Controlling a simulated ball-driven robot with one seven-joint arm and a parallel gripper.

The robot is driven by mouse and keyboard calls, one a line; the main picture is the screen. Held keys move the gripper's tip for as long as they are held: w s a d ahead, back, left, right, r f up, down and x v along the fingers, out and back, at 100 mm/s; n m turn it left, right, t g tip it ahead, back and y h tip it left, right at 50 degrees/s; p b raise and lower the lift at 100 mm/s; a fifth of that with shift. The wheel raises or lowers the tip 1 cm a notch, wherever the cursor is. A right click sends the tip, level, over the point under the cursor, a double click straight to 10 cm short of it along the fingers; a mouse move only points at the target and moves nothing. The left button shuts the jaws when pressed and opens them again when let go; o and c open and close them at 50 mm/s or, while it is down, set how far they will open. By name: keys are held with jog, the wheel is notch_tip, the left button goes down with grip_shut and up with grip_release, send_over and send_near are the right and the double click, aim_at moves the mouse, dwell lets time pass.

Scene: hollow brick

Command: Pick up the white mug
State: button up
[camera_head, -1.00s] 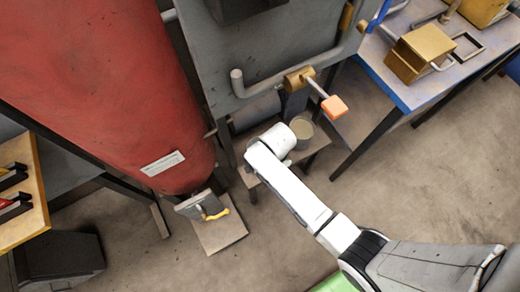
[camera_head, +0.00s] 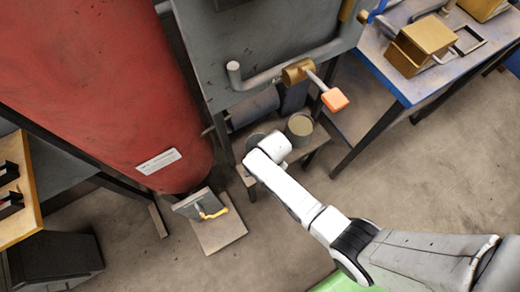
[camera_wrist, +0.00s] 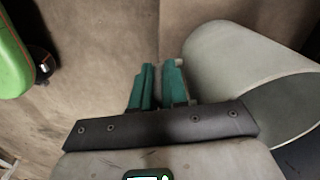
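No thing in view is clearly the white mug. In the wrist view a large pale cylindrical vessel (camera_wrist: 235,58) lies close at the right, its dark open mouth toward the lower right.
On the low stand (camera_head: 316,143) a beige round can (camera_head: 299,128) stands just right of my arm's end. A grey machine with a pipe and orange block (camera_head: 335,99) overhangs it.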

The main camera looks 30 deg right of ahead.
grip_shut()
